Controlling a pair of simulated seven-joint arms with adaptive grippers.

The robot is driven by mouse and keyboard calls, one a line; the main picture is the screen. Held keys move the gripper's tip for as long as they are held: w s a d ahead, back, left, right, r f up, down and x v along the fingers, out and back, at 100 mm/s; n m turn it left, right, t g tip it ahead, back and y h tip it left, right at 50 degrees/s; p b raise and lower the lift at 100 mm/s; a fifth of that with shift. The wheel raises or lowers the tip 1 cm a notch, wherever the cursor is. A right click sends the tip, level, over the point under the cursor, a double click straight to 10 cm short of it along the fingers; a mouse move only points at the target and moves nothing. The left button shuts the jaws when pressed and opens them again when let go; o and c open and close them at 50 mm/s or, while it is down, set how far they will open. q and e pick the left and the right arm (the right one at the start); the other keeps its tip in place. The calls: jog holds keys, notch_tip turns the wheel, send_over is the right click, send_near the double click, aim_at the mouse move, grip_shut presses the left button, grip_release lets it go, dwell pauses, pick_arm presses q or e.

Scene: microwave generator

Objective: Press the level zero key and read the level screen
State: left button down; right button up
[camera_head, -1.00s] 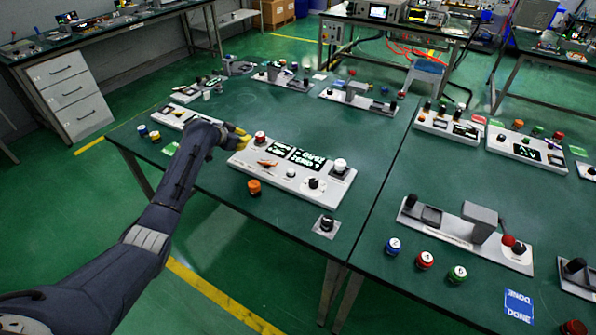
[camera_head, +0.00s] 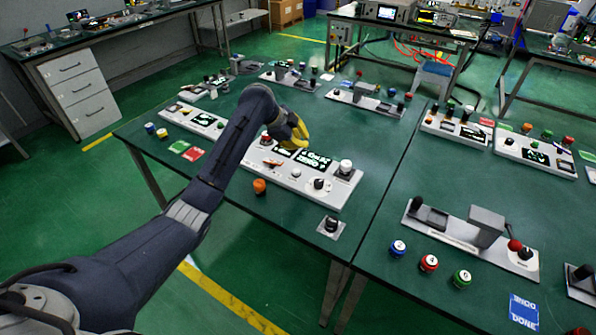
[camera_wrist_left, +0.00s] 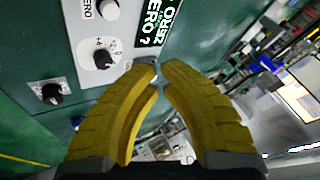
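A white panel (camera_head: 331,194) lies on the green table. It carries a small dark screen (camera_head: 283,151) and a larger dark screen (camera_head: 314,162) with bright lettering; part of it reads "ZERO ?" in the left wrist view (camera_wrist_left: 158,27). A small white round key (camera_head: 296,172) sits on the panel; in the left wrist view a white key (camera_wrist_left: 109,8) has "ZERO" printed beside it. My left gripper (camera_head: 302,130) is above the panel's far edge, behind the screens. In the left wrist view its yellow fingertips (camera_wrist_left: 159,70) nearly meet, holding nothing visible. My right gripper is out of view.
The panel also has a black knob (camera_head: 319,184), a white cap (camera_head: 346,166) and a red cap (camera_head: 266,138). An orange button (camera_head: 259,186) and a black knob box (camera_head: 331,226) stand in front. Other panels and coloured buttons occupy the table.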

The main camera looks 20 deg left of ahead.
pick_arm(q)
jog(key=shift+f, duration=0.1)
jog(key=shift+f, duration=4.3)
jog(key=shift+f, duration=1.05)
jog(key=shift+r, duration=1.05)
jog(key=shift+r, duration=2.5)
